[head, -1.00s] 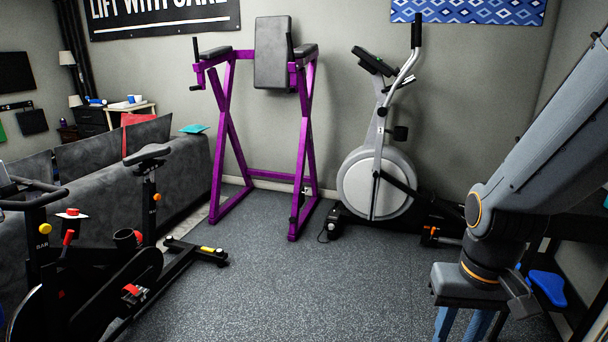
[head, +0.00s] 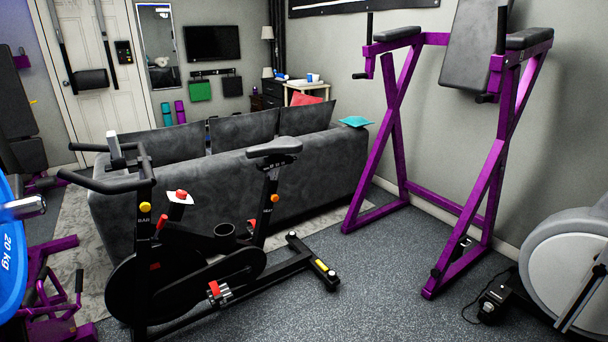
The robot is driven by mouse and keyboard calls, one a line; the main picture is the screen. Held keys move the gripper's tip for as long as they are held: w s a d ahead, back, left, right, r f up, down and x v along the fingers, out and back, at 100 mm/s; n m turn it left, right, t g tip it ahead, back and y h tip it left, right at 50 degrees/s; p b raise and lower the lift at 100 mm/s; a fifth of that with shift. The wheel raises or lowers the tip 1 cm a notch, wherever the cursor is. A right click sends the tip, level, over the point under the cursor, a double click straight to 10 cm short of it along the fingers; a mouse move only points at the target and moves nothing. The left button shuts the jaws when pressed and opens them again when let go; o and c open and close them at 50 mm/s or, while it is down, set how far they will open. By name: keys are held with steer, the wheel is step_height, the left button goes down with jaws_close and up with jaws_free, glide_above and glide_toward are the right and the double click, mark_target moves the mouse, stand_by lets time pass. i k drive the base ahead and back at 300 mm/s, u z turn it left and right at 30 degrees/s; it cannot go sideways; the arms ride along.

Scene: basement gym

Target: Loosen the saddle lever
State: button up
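A black exercise bike (head: 190,265) stands left of centre in the head view, side-on to me. Its dark saddle (head: 274,147) sits on a tilted seat post at the bike's right end. A small orange knob (head: 275,198) shows on the seat post below the saddle; I cannot tell whether it is tight or loose. A yellow knob (head: 145,208) is on the handlebar post, and a red knob (head: 181,195) sits on the frame between. My gripper is not in view.
A grey sofa (head: 325,190) stands close behind the bike. A blue weight plate (head: 12,255) is at the left edge. Speckled floor (head: 370,290) is free right of the bike.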

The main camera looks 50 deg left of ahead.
mark_target(267, 177)
steer(key=i, duration=0.4)
steer(key=u, duration=2.4)
steer(key=i, duration=2)
steer(key=z, duration=0.3)
